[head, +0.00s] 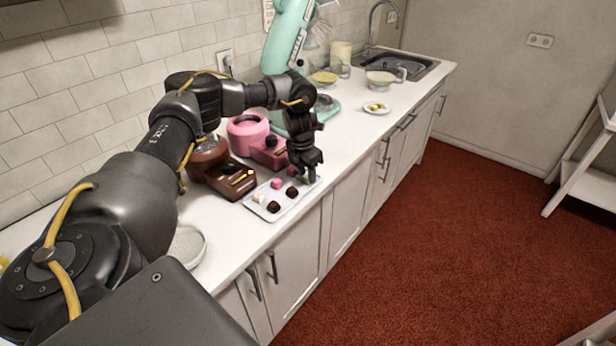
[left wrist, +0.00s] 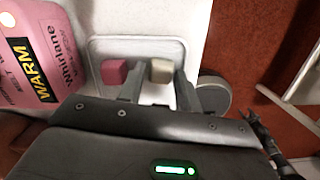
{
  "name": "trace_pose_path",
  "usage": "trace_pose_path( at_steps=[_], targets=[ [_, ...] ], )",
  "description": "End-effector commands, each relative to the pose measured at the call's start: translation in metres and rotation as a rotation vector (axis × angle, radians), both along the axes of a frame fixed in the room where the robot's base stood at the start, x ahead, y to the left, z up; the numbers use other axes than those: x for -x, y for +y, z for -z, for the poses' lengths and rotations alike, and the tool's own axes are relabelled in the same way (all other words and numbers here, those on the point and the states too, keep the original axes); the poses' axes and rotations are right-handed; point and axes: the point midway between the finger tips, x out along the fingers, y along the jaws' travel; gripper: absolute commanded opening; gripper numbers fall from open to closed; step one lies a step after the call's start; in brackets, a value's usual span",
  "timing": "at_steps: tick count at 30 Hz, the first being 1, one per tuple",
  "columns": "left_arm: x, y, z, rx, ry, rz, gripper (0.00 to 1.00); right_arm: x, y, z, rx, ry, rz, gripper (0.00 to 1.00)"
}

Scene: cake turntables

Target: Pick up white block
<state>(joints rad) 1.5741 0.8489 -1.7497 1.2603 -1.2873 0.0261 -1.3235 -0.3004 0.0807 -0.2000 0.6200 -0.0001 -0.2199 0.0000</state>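A pale tray (head: 249,206) lies on the counter near its front edge, with several small blocks on it. A white block (head: 259,197) sits at its left end, with pink and dark brown blocks nearby. My left gripper (head: 310,178) points down over the tray's far right end. In the left wrist view, a cream-white block (left wrist: 161,70) shows between the tips of my two open fingers, with a pink block (left wrist: 115,72) just left of them. Whether the fingers touch the white block cannot be told.
A brown melting pot unit (head: 230,180) and a pink one (head: 268,152) stand behind the tray. A mint stand mixer (head: 288,40), bowls and a small plate (head: 376,107) are farther along. The counter's front edge is close to the tray.

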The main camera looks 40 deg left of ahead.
Motion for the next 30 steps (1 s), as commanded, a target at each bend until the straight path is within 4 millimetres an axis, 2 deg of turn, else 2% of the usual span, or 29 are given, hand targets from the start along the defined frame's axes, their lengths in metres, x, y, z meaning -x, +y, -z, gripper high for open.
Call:
trace_pose_path(
  at_steps=[7, 12, 14, 23, 26, 30],
  targets=[
    [0.0, 0.0, 0.002, 0.0, -0.001, 0.001, 0.33, 0.0, 0.0, 0.0, 0.0, -0.001, 0.0, 0.62],
    [0.0, 0.0, 0.001, 0.0, -0.001, 0.001, 0.1, 0.0, 0.0, 0.0, 0.0, -0.001, 0.0, 0.62],
    [0.0, 0.0, 0.001, 0.0, -0.001, 0.001, 0.05, 0.0, 0.0, 0.0, 0.0, -0.001, 0.0, 0.62],
    [-0.001, 0.0, -0.001, 0.0, -0.002, 0.0, 0.05, 0.0, 0.0, 0.002, 0.0, -0.001, 0.0, 0.62],
    [-0.001, -0.001, -0.007, 0.002, -0.004, 0.0, 0.05, -0.001, 0.0, 0.007, 0.0, -0.001, 0.0, 0.62],
    [-0.002, -0.001, -0.025, 0.002, -0.006, 0.001, 0.05, -0.001, 0.0, 0.018, 0.0, -0.001, 0.0, 0.62]
  ],
)
